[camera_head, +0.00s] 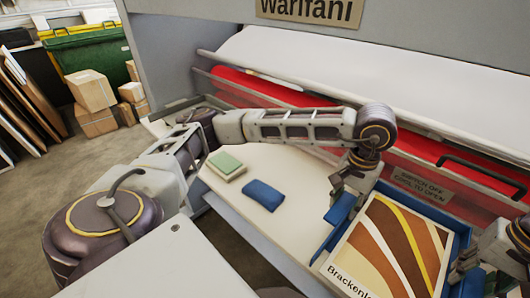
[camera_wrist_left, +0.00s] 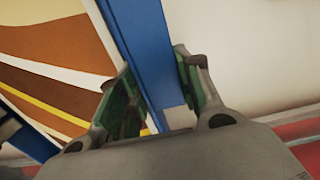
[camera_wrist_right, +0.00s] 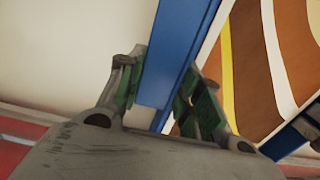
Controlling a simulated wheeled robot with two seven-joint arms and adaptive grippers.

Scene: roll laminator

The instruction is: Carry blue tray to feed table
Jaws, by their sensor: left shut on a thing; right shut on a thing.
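The blue tray (camera_head: 462,238) is at the lower right of the head view and holds a brown, white and yellow striped print (camera_head: 395,245) lettered "Brackenl…". My left gripper (camera_head: 343,208) is shut on its left side wall; the wall (camera_wrist_left: 140,45) passes between the fingers in the left wrist view. My right gripper (camera_head: 474,268) is shut on the opposite wall, which also shows between the fingers in the right wrist view (camera_wrist_right: 178,50). The pale feed table (camera_head: 225,190) runs in front of the laminator. I cannot tell whether the tray touches it.
A blue cloth (camera_head: 263,195) and a green pad (camera_head: 226,165) lie on the table left of the tray. The laminator's red roller (camera_head: 260,90) and white web (camera_head: 330,60) are behind. Cardboard boxes (camera_head: 92,90) and a green bin (camera_head: 90,50) stand far left.

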